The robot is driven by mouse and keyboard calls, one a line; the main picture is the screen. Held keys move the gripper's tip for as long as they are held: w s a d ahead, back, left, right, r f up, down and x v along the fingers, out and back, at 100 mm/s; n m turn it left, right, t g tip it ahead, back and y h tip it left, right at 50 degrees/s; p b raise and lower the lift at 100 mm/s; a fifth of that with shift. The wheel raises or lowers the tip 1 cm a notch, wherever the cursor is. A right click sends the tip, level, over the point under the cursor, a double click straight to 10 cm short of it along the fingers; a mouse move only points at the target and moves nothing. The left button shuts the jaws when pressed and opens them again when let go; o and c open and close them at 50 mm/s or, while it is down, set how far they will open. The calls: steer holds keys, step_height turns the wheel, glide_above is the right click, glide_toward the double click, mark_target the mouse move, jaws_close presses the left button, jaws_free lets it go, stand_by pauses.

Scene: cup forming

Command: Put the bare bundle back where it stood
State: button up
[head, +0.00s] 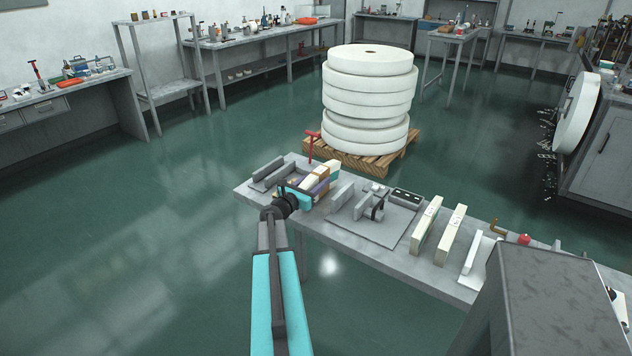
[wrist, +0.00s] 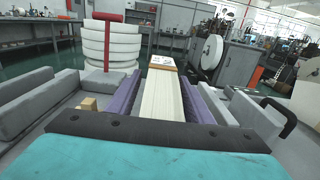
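A long white paper bundle (wrist: 160,100) runs away from me between the two purple fingers of my gripper (wrist: 165,88) in the wrist view. It fills the space between them, with no clear gap. A tan piece with a pale top (wrist: 163,65) shows at its far end. In the head view my gripper (head: 313,186) is at the left part of the bench, and the bundle (head: 333,167) sticks out past the fingers. I cannot tell whether its underside touches anything. Two more pale bundles (head: 426,226) (head: 452,231) stand upright at the middle of the bench.
The grey bench (head: 330,228) carries grey blocks (head: 268,171) left of my gripper and a plate with upright blocks (head: 342,197) to its right. A red T-handle (head: 311,143) rises behind. A pallet of white rolls (head: 368,98) stands beyond.

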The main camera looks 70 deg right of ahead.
steer(key=shift+r, duration=0.15)
steer(key=shift+b+v, duration=1.1)
steer(key=shift+v, duration=4.95)
steer(key=w+a+f+m+t+y, duration=0.1)
steer(key=w+a+f+m+y, duration=0.2)
steer(key=w+a+f, duration=0.45)
steer(key=w+a+f+m+t+y, duration=0.25)
steer(key=w+a+f, duration=0.25)
steer(key=a, duration=0.6)
steer(key=w+a+f+m+t+y, duration=0.1)
steer(key=w+a+f+m+y, duration=0.25)
steer(key=w+a+f, duration=0.45)
steer(key=a+f+m+y, duration=0.2)
steer(key=a+y, duration=0.1)
steer(key=a, duration=1.1)
steer(key=w+a+f+m+y, duration=0.1)
steer(key=a+f+m+y, duration=0.15)
steer(key=a, duration=1.15)
steer(key=a+f+m+y, duration=0.1)
steer(key=a+m+y, duration=0.15)
steer(key=a, duration=1.15)
steer(key=s+f+g, duration=0.2)
steer(key=s+f, duration=0.7)
steer(key=s, duration=0.3)
steer(key=s+f+n+g, duration=0.1)
steer(key=s+f+g, duration=0.2)
steer(key=s+f, duration=0.6)
steer(key=s, duration=0.4)
steer(key=shift+s+d+f, duration=0.25)
steer(key=shift+f, duration=0.05)
